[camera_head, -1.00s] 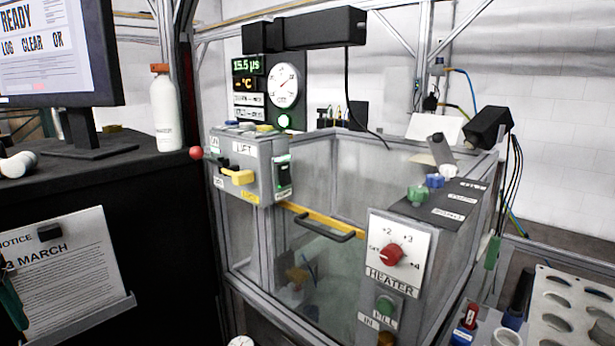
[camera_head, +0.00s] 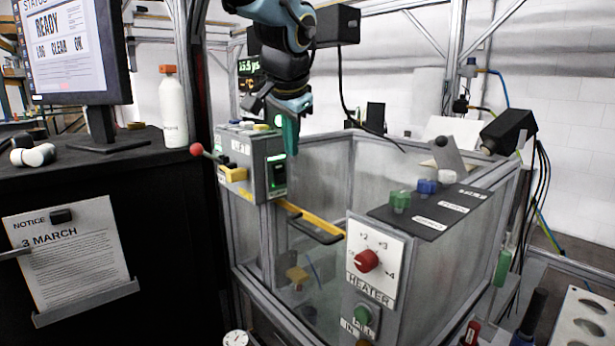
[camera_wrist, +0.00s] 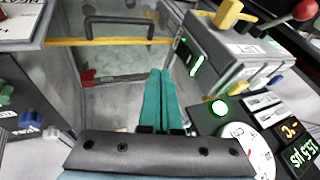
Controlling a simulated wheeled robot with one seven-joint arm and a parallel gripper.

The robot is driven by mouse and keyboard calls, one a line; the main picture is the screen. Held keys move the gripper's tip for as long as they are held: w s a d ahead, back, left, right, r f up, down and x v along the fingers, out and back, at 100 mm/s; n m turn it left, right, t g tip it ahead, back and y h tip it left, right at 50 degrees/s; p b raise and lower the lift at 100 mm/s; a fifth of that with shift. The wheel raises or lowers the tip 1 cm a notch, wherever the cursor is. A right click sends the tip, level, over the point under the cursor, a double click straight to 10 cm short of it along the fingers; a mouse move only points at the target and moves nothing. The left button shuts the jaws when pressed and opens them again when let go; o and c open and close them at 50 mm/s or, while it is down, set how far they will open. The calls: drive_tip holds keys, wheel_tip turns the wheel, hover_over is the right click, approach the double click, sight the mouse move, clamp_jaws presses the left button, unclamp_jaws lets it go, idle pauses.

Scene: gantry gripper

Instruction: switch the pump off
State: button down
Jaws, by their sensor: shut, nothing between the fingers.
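A grey control box (camera_head: 262,158) marked LIFT sits on the near left corner of the clear-walled tank. A black rocker switch (camera_head: 277,177) with a lit green mark is on its right-hand face; I cannot read a pump label. The switch also shows in the wrist view (camera_wrist: 188,57), right of the fingertips. My gripper (camera_head: 291,148) has teal fingers shut together and empty, pointing down just above and beside the switch face. In the wrist view the fingers (camera_wrist: 160,78) hang over the tank, apart from the switch as far as I can tell.
A yellow lift handle (camera_head: 232,174) and a red-knobbed lever (camera_head: 196,149) are on the box. The heater panel (camera_head: 375,258) with a red dial stands to the right. A yellow bar with a black handle (camera_head: 314,229) crosses the tank front. A gauge (camera_wrist: 250,148) is near my wrist.

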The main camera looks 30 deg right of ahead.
sight(279, 173)
drive_tip(key=shift+s+d+r, duration=0.15)
drive_tip(key=shift+s+d, duration=0.05)
drive_tip(key=shift+d, duration=0.15)
drive_tip(key=p+x, duration=0.1)
drive_tip(key=x, duration=0.3)
drive_tip(key=w+a+p+x, duration=0.1)
drive_tip(key=p+x, duration=0.1)
drive_tip(key=x, duration=0.2)
drive_tip(key=w+r+p+x, duration=0.1)
drive_tip(key=x, duration=0.3)
drive_tip(key=shift+w+a+f, duration=0.2)
drive_tip(key=shift+w+f, duration=0.1)
drive_tip(key=shift+w, duration=0.05)
